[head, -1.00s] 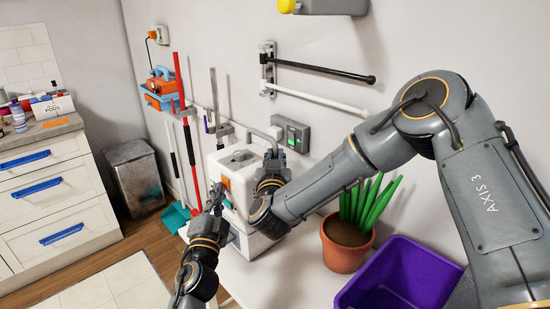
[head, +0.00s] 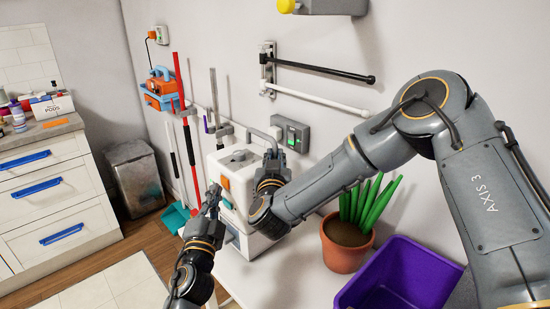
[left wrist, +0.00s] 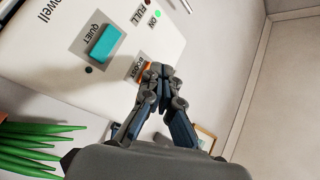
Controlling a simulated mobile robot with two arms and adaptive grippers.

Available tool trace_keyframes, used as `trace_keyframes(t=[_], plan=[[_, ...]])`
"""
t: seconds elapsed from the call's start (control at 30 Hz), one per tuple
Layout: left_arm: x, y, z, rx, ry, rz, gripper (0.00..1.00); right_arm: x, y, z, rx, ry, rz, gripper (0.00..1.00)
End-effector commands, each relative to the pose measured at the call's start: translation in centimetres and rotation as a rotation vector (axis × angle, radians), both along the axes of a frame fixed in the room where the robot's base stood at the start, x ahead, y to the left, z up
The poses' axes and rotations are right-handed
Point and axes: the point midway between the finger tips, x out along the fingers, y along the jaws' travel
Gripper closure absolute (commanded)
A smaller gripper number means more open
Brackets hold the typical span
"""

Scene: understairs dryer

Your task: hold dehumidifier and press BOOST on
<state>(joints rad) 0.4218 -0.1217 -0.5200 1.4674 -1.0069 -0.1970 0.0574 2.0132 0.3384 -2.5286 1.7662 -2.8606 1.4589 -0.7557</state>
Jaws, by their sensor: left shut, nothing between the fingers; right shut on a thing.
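The white dehumidifier (head: 240,163) stands on the pale worktop against the wall. Its front panel has an orange switch (head: 225,183). In the left wrist view the panel shows a teal QUIET switch (left wrist: 104,44), a BOOST label (left wrist: 136,69), a FULL label and a green light (left wrist: 155,13) by ON. My left gripper (head: 213,193) is shut and empty in front of the panel. In the left wrist view its fingertips (left wrist: 157,74) overlap the BOOST switch and hide most of it; contact cannot be told. My right gripper (head: 271,160) is shut on the dehumidifier at its right side.
A potted plant (head: 346,243) and a purple bin (head: 405,272) stand right of the dehumidifier. A socket with a green light (head: 293,134) and a rail with black and white bars (head: 320,72) are on the wall. Drawers (head: 55,190) stand at the left.

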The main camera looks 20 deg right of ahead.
Motion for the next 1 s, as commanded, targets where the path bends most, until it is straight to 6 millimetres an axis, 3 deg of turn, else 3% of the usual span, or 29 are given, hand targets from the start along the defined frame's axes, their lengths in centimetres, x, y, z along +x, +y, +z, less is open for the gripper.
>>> trace_keyframes(t=[0.5, 0.83, 0.87, 0.9, 0.97, 1.0], plan=[[-2.0, 4.7, -0.1, 0.002, 0.001, 0.001, 1.00, 0.0, 0.0, -0.1, 0.000, 0.003, 0.000, 1.00], [-2.3, 5.0, -0.1, 0.001, 0.002, 0.000, 1.00, 0.0, 0.0, -0.1, 0.000, 0.003, 0.000, 1.00], [-2.2, 5.0, -0.1, 0.001, 0.002, 0.000, 1.00, 0.0, 0.0, -0.1, 0.000, 0.003, 0.000, 0.80], [-2.2, 5.0, -0.1, 0.001, 0.002, 0.000, 1.00, 0.0, 0.0, -0.1, 0.000, 0.002, 0.000, 0.72], [-2.2, 5.0, -0.1, 0.001, 0.002, 0.000, 1.00, 0.0, 0.0, -0.1, 0.001, 0.002, 0.000, 0.59], [-2.2, 5.0, -0.1, 0.000, 0.001, 0.000, 1.00, 0.0, 0.0, -0.1, 0.001, 0.002, 0.000, 0.59]])
